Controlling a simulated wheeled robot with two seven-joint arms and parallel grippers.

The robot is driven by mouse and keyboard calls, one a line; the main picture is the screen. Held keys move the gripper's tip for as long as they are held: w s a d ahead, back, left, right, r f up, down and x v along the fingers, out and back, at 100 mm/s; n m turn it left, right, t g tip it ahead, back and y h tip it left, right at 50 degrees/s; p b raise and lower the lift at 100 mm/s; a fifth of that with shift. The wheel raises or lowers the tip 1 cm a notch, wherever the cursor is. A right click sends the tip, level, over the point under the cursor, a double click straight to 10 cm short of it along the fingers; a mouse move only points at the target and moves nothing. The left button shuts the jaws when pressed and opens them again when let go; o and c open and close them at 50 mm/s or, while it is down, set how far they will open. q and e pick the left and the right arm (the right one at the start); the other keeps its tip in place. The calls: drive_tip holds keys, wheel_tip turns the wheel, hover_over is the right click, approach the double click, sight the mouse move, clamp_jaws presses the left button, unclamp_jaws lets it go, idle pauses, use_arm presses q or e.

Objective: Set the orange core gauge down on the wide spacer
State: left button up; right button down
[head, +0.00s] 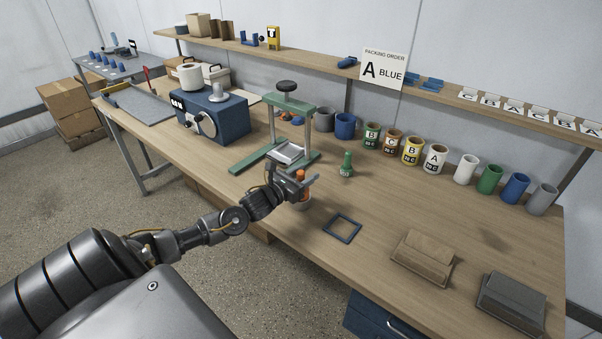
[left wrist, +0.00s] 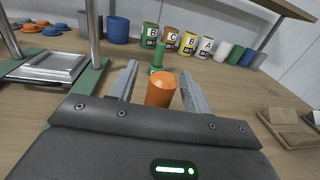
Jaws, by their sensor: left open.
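The orange core gauge (left wrist: 161,90) stands upright between the two spread fingers of my left gripper (left wrist: 160,84) in the left wrist view, with a visible gap to the fingers. In the head view its orange top (head: 300,174) shows at my left gripper (head: 304,181), which hides much of it. My left gripper is open. No thing is labelled as the wide spacer; I cannot tell for sure which one it is. A flat blue square frame (head: 342,228) lies on the bench to the right of the gripper. My right gripper is not in view.
A green gauge (head: 346,165) stands behind the gripper. A green press (head: 289,105) is at the left. Labelled cans (head: 411,151) line the back. A tan block (head: 423,257) and a grey block (head: 512,301) lie at the front right. Bare bench surrounds the blue frame.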

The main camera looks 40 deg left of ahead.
use_arm(q)
drive_tip(key=s+a+b, duration=0.1)
drive_tip(key=s+b, duration=0.1)
drive_tip(key=s, duration=0.8)
drive_tip(key=shift+s, duration=0.35)
